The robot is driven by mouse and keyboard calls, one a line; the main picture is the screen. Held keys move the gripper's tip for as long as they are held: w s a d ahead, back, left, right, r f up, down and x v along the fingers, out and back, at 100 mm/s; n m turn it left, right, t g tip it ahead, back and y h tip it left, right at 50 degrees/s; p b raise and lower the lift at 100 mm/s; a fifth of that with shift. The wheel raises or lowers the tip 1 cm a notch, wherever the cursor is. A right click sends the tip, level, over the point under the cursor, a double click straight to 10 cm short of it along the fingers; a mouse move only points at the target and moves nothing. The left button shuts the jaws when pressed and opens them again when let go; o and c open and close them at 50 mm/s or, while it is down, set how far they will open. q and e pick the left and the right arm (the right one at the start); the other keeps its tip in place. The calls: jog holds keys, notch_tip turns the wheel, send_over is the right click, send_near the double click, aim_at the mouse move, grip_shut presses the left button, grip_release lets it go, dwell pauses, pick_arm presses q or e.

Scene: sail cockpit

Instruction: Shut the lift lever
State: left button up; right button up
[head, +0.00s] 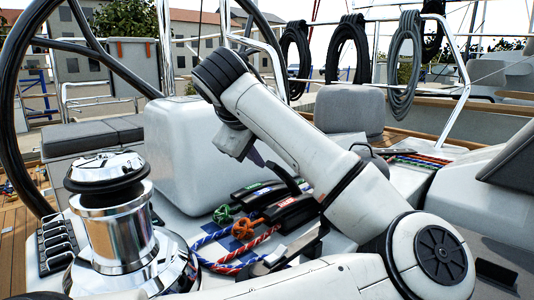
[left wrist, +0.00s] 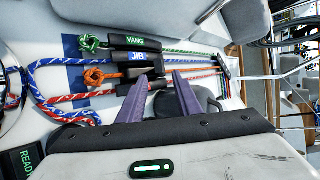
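The bank of black clutch levers shows in both views. In the left wrist view the VANG lever (left wrist: 134,42) and the JIB lever (left wrist: 137,57) lie flat in a row. The lift lever's body (left wrist: 158,84), with a small red label, is beside them and partly hidden by my fingers. In the head view one dark handle (head: 284,174) stands tilted up above the red-labelled body (head: 287,203). My left gripper (head: 254,156) hangs above the bank. Its two purple fingers (left wrist: 160,88) are apart and appear empty; contact with the lever cannot be told. My right gripper is out of view.
A chrome winch (head: 117,225) stands at the left, near the steering wheel (head: 22,120). A white box-shaped housing (head: 190,150) rises behind the levers. Blue and red ropes (head: 225,262) lie in front of them. Coiled dark ropes (head: 347,48) hang on the rail behind.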

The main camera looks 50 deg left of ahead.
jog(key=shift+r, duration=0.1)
